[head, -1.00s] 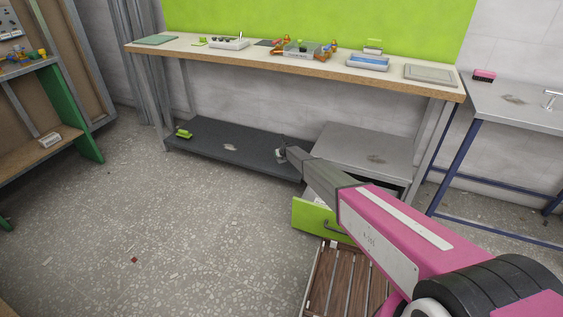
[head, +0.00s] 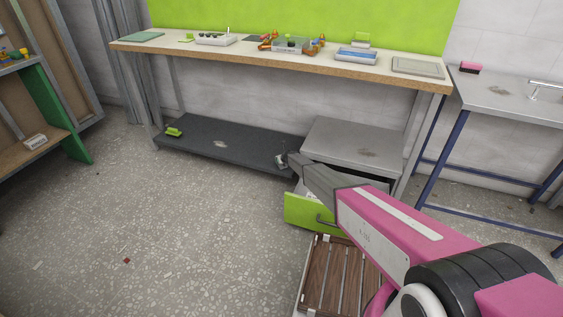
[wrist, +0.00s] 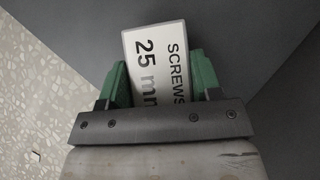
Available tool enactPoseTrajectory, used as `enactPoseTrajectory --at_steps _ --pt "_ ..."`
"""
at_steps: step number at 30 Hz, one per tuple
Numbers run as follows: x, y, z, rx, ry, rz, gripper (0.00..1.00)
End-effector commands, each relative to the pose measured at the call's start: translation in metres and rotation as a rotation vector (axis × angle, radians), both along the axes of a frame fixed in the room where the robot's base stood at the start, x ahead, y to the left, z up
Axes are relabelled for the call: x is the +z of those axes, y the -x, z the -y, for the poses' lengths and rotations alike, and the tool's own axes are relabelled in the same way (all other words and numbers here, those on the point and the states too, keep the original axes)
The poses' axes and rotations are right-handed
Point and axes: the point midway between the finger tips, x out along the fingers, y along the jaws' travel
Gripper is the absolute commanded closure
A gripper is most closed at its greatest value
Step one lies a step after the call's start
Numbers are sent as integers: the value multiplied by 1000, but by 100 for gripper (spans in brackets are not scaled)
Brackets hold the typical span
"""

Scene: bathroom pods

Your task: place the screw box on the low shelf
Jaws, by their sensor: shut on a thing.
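The screw box (wrist: 157,65) is white with the printed words "SCREWS 25 mm". In the wrist view it sits between the green fingers of my gripper (wrist: 160,80), which is shut on it. In the head view my gripper (head: 281,157) is small and dark at the right end of the low shelf (head: 235,150), and the box is hard to make out there. The low shelf is a dark grey board under the workbench. In the wrist view a dark grey surface lies behind the box; I cannot tell whether the box touches it.
A green sponge-like object (head: 173,132) lies at the shelf's left end. A grey cabinet (head: 352,138) with an open green drawer (head: 308,212) stands right of the shelf, with a slatted wooden platform (head: 340,275) before it. The shelf's middle is largely clear.

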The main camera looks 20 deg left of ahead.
Motion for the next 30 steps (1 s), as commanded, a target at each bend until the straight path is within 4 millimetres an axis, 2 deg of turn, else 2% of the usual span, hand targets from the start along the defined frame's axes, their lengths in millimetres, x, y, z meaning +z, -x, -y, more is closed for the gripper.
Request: enactPoseTrajectory --at_steps 7,8,9,10,23,30 --pt "-2 0 0 0 -1 1 77" --pt "-3 0 0 0 0 0 35" --pt "-2 0 0 0 0 0 22" --pt "-2 0 0 0 0 0 16" --pt "3 2 2 0 0 0 16" --pt "25 20 16 -1 1 0 16"
